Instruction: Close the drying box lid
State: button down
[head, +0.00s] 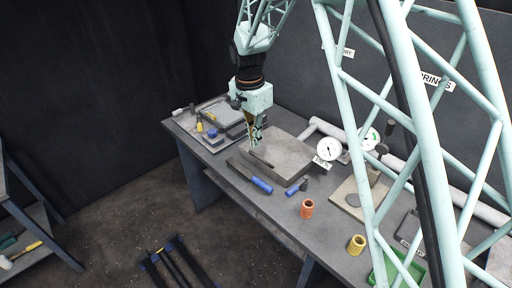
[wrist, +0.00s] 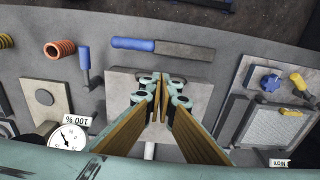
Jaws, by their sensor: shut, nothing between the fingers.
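My gripper (head: 252,142) points down over a flat grey slab-like block (head: 288,158) on the bench. In the wrist view my gripper (wrist: 162,82) has its fingertips together, with nothing between them, over the same grey block (wrist: 122,88). I cannot tell whether the tips touch it. No box is clearly marked as the drying box. A grey box-like unit (head: 220,111) with a flat panel stands at the bench's far left end; in the wrist view it is at the right (wrist: 280,133). I cannot tell its lid's state.
A blue-handled tool (head: 262,186) lies at the bench's front edge. A dial gauge (head: 329,149) with a 100 % tag stands right of the block. A pale green lattice frame crosses the right side.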

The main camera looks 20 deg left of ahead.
notch_tip(320, 180, up, 6)
jog(key=s, duration=0.1)
jog(key=shift+a, duration=0.3)
jog(key=shift+d+r, duration=0.1)
dwell(0.5)
